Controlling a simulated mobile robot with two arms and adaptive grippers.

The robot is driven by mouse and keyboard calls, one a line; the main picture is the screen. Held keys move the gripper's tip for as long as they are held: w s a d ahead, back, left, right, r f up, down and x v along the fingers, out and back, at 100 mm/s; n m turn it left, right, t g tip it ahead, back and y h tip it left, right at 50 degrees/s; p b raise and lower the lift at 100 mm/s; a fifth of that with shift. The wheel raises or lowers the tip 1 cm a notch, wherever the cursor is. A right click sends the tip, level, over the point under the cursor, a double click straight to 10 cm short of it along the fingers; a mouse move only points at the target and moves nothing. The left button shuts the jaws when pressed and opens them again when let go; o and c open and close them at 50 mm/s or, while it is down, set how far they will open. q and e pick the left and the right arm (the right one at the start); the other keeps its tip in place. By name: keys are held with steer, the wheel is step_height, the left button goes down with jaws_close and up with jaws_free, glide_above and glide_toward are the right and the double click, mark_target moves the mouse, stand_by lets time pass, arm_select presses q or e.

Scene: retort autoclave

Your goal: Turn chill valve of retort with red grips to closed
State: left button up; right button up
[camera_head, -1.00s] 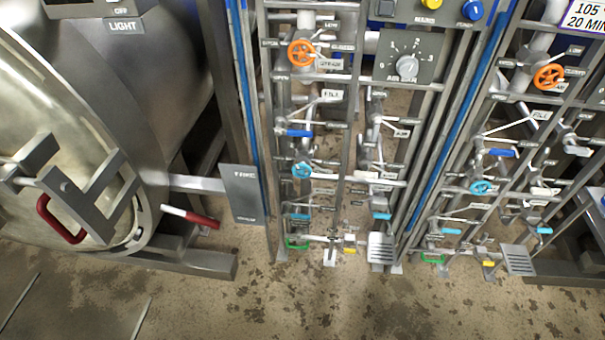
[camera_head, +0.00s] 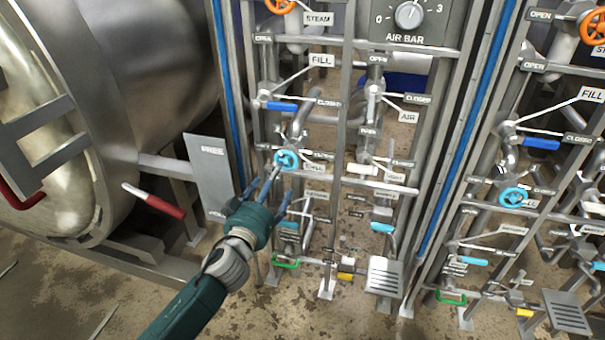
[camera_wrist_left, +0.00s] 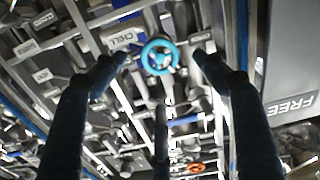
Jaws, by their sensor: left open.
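The chill valve is a light-blue handwheel (camera_head: 287,160) on the pipe panel beside the retort with red grips (camera_head: 165,80). In the left wrist view the same wheel (camera_wrist_left: 160,57) shows between the fingertips, next to a CHILL label (camera_wrist_left: 122,40). My left gripper (camera_head: 268,184) is open just below and in front of the wheel, with its fingers pointing at it. In the left wrist view the gripper (camera_wrist_left: 159,66) has fingers spread on both sides of the wheel. I cannot tell if any finger touches it. My right gripper is not in view.
A lever with a red grip (camera_head: 165,207) sticks out left of my left gripper. A blue fill valve handle (camera_head: 282,106) is above the wheel. Rails and pipes surround it closely. A second panel at right has a similar light-blue wheel (camera_head: 513,196).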

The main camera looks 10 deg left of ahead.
mark_target(285, 161)
arm_select(q)
steer(key=w, duration=0.4)
steer(key=w+b, duration=0.1)
steer(key=w, duration=0.4)
steer(key=shift+w+d+r, duration=0.1)
steer(key=shift+d+r, duration=0.05)
steer(key=shift+r, duration=0.05)
steer(key=shift+w, duration=0.8)
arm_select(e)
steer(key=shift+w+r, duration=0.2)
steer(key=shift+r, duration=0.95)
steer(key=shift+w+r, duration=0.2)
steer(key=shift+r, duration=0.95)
arm_select(q)
steer(key=shift+c, duration=0.2)
steer(key=c, duration=1.1)
